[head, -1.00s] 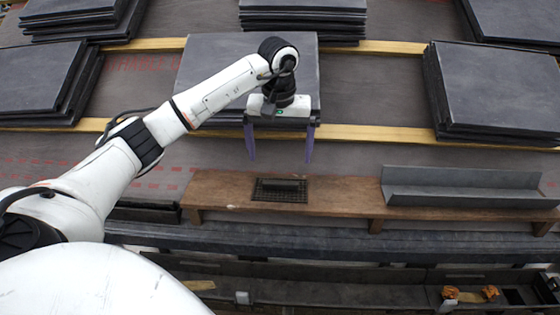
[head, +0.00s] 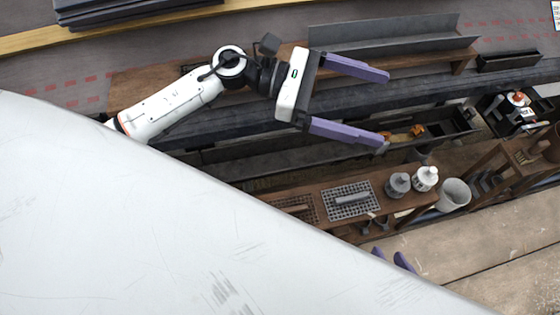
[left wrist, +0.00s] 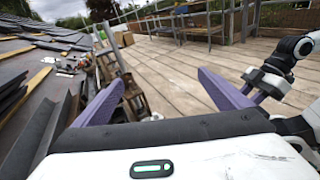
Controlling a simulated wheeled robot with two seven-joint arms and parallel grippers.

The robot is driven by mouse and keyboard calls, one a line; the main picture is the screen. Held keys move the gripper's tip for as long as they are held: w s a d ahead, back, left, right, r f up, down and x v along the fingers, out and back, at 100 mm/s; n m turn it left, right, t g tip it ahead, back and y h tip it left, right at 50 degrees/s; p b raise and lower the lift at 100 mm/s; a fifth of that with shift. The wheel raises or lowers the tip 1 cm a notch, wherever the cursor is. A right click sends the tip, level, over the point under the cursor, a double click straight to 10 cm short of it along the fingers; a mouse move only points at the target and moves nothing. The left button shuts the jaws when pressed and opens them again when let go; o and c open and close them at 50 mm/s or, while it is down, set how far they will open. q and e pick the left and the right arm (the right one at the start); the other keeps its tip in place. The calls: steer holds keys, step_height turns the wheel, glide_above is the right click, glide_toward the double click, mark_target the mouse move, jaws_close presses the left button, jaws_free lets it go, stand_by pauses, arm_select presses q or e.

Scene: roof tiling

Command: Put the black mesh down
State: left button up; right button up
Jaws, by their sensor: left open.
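My left gripper (head: 385,108) is open and empty, its two purple fingers wide apart above the gutter area in the head view. The black mesh (head: 190,68) lies on the brown plank (head: 140,88), mostly hidden behind my left wrist; only a dark edge shows. My left gripper is to the right of it and apart from it. On a lower wooden bench lie a grey mesh with a bar on it (head: 350,201) and a brownish mesh (head: 298,207). The tips of my right gripper (head: 391,257) show below the bench, apart, with nothing seen between them; the rest is hidden.
A grey metal channel (head: 390,38) lies on the plank behind my left gripper. Grey and white bottles (head: 412,181) and a bucket (head: 454,194) stand right of the lower meshes. Dark slates (head: 130,8) are stacked at top left. The deck (head: 490,255) is bare at lower right.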

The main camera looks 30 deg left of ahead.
arm_select(q)
steer(key=a+f+n+t+y, duration=0.35)
steer(key=n+t, duration=0.35)
steer(key=n, duration=1)
steer(key=a+f+n+t+y, duration=0.25)
steer(key=n+t+y, duration=0.3)
steer(key=n, duration=1.15)
steer(key=s+a+f+n+g+y, duration=0.2)
steer(key=s+f+n+g, duration=0.6)
steer(key=s+f+n, duration=0.7)
steer(key=shift+s+a+f+n+y, duration=0.15)
steer(key=shift+s+f+n+y, duration=0.25)
steer(key=shift+f+n+y, duration=0.35)
arm_select(e)
steer(key=shift+w, duration=0.1)
arm_select(q)
steer(key=s+a+r+y+p, duration=0.1)
steer(key=a+r+p, duration=0.2)
steer(key=r+p, duration=0.8)
steer(key=p, duration=0.8)
steer(key=shift+s, duration=0.25)
arm_select(e)
steer(key=s+d+r+h, duration=0.1)
steer(key=d+r, duration=0.2)
steer(key=r, duration=0.8)
steer(key=shift+s+r, duration=0.2)
steer(key=shift+s, duration=0.15)
